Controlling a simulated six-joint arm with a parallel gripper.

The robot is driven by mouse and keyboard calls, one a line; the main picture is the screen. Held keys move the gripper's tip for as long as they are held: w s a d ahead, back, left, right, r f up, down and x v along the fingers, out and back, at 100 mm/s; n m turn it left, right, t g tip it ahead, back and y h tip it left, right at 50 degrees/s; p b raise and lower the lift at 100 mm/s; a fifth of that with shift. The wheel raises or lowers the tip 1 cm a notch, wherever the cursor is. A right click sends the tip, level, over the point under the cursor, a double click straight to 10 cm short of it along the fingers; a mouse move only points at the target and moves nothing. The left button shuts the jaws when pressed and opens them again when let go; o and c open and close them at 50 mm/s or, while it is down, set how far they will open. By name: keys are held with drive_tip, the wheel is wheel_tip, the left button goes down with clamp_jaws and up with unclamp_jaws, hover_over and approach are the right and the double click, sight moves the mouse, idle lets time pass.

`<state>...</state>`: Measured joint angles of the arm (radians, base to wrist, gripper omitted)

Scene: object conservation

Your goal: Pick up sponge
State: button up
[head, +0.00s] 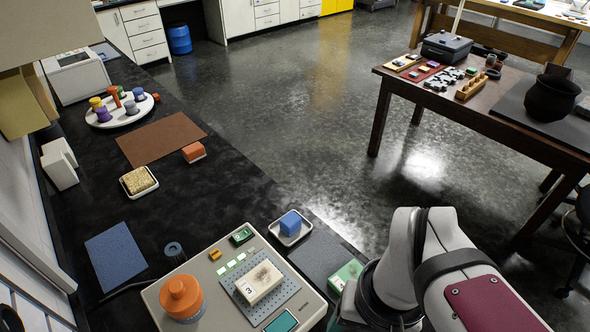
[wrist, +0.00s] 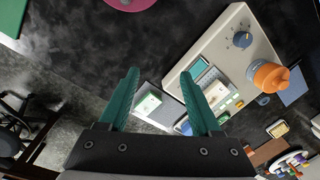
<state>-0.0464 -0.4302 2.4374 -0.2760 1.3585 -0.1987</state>
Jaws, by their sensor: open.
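A tan, porous-looking block (head: 138,180), which looks like a sponge, lies in a small white dish on the black bench; it also shows small at the right in the wrist view (wrist: 277,129). Other sponge-like blocks are a speckled beige one marked 3 (head: 260,283) on the device's perforated plate, a blue one (head: 290,222) on a white dish, an orange one (head: 194,152) and a green-and-white one (head: 349,271). My gripper (wrist: 158,72) is open and empty, its teal fingers wide apart above the bench. The green-and-white block (wrist: 148,103) appears between the fingers, well below them.
A beige device (head: 219,252) with an orange knobbed cylinder (head: 181,296) stands at the bench front. A blue mat (head: 115,257), a brown mat (head: 160,138) and a round white tray (head: 124,112) with coloured pieces lie farther left. A wooden table (head: 466,108) stands apart at right.

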drive_tip(key=w+n+h, duration=0.1)
drive_tip(key=w+n, duration=0.6)
drive_tip(key=w, duration=0.1)
drive_tip(key=n+t+h, duration=0.3)
drive_tip(key=n+t, duration=0.1)
drive_tip(key=n, duration=1.9)
hover_over(286, 222)
drive_tip(key=s+a, duration=0.2)
drive_tip(key=s, duration=0.2)
wheel_tip(286, 222, down, 7)
drive_tip(key=x, duration=0.5)
drive_tip(key=a+x, duration=0.1)
drive_tip(key=x, duration=0.9)
drive_tip(key=shift+s+a+f, duration=0.15)
drive_tip(key=shift+s+f, duration=0.15)
drive_tip(key=shift+f, duration=0.35)
clamp_jaws()
drive_tip(key=shift+r, duration=0.15)
